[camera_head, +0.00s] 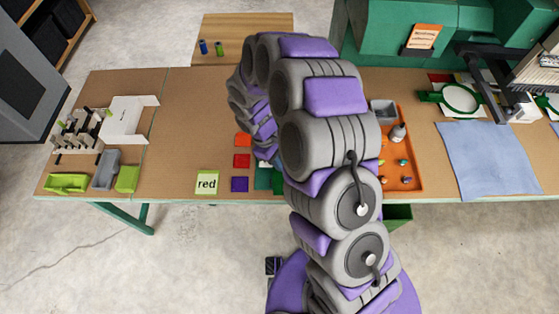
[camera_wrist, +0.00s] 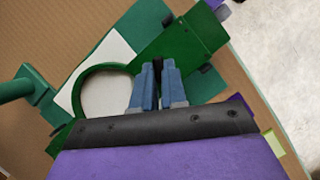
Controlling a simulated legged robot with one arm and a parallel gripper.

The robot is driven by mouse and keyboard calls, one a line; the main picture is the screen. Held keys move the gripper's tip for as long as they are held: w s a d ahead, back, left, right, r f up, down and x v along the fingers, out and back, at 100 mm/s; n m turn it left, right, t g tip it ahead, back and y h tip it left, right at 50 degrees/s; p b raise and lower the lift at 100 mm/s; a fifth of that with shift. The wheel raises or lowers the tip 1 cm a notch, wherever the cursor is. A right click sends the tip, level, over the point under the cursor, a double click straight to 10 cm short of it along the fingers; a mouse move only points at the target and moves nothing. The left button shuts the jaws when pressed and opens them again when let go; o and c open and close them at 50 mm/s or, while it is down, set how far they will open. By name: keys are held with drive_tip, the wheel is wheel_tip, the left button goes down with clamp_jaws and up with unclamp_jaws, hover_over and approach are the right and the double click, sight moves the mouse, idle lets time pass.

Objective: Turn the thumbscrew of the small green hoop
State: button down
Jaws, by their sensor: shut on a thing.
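In the wrist view, the small green hoop (camera_wrist: 77,94) is a dark green ring around pale cloth (camera_wrist: 103,95), left of my fingers. My gripper (camera_wrist: 158,66) is at the hoop's right side, its two blue-grey fingers close together. They are shut on the hoop's thumbscrew, which is mostly hidden between them; only something dark shows there. A flat green plate (camera_wrist: 178,50) lies just beyond the fingertips. In the head view my arm covers the hoop and the gripper; only a bit of dark green shows beside the arm.
A larger green hoop with white cloth (camera_head: 460,97) lies at the bench's right, by a blue cloth (camera_head: 487,160). An orange tray (camera_head: 401,174) holds small items beside my arm. A "red" card (camera_head: 206,183) and coloured squares lie left of my arm. The bench's left middle is clear.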

drive_tip(key=m+p, duration=0.1)
drive_tip(key=m, duration=0.1)
drive_tip(key=m+g+y+p, duration=0.1)
drive_tip(key=m, duration=0.1)
drive_tip(key=m+y+p, duration=0.1)
drive_tip(key=m, duration=0.1)
drive_tip(key=shift+w+d+r+m+g+p, duration=0.15)
drive_tip(key=shift+w+d+m+g+p, duration=0.1)
drive_tip(key=shift+m+g+p, duration=0.1)
drive_tip(key=m+y+p, duration=0.1)
drive_tip(key=m, duration=0.1)
drive_tip(key=m+p, duration=0.1)
drive_tip(key=m, duration=0.2)
drive_tip(key=shift+d+y, duration=0.2)
drive_tip(key=shift+y, duration=0.2)
drive_tip(key=c, duration=1.2)
unclamp_jaws()
drive_tip(key=shift+o, duration=0.2)
